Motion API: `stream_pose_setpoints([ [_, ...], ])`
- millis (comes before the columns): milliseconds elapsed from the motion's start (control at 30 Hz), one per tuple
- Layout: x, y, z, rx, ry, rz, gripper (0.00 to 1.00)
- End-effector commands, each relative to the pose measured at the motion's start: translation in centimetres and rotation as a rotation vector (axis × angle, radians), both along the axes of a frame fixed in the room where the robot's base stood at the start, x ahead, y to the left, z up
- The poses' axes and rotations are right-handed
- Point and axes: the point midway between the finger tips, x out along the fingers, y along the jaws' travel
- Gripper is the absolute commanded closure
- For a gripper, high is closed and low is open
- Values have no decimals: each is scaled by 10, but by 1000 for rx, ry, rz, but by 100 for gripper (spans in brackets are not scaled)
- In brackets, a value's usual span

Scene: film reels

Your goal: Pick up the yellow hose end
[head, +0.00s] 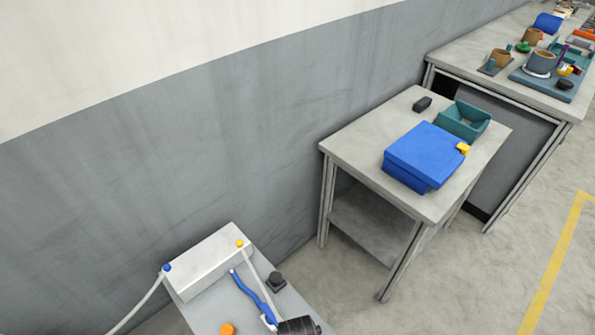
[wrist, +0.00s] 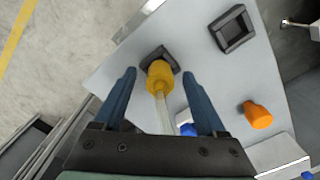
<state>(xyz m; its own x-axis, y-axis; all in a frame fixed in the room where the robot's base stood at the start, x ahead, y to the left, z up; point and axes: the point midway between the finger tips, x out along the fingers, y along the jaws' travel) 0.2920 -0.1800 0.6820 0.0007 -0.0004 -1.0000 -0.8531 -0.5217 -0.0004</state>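The yellow hose end (wrist: 160,75) is in the wrist view, at or above a dark square holder (wrist: 170,57) on a grey tabletop. A pale, clear hose (wrist: 164,115) runs from it back toward my gripper. My gripper (wrist: 160,76) is open, with one blue finger on each side of the hose end and a visible gap on both sides.
A second dark holder (wrist: 232,28) and an orange piece (wrist: 258,115) stand on the same tabletop. In the head view, another table (head: 351,148) holds a blue box (head: 425,152) and a green bin (head: 463,121).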

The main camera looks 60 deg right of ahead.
Motion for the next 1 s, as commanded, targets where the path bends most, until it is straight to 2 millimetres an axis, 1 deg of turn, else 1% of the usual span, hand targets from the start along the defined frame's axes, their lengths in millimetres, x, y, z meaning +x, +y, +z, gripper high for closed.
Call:
stream_pose_setpoints([
  [33, 0, 0, 0, 0, 0, 0, 35],
  [167, 0, 0, 0, 0, 0, 0, 59],
  [200, 0, 0, 0, 0, 0, 0, 66],
  [267, 0, 0, 0, 0, 0, 0, 77],
  [300, 0, 0, 0, 1, 1, 0, 84],
  [400, 0, 0, 0, 1, 1, 0, 100],
  [667, 0, 0, 0, 0, 0, 0, 100],
  [767, 0, 0, 4, -1, -1, 0, 100],
  [867, 1, 0, 15, 0, -1, 1, 100],
  [1000, 1, 0, 42, -2, -2, 2, 100],
])
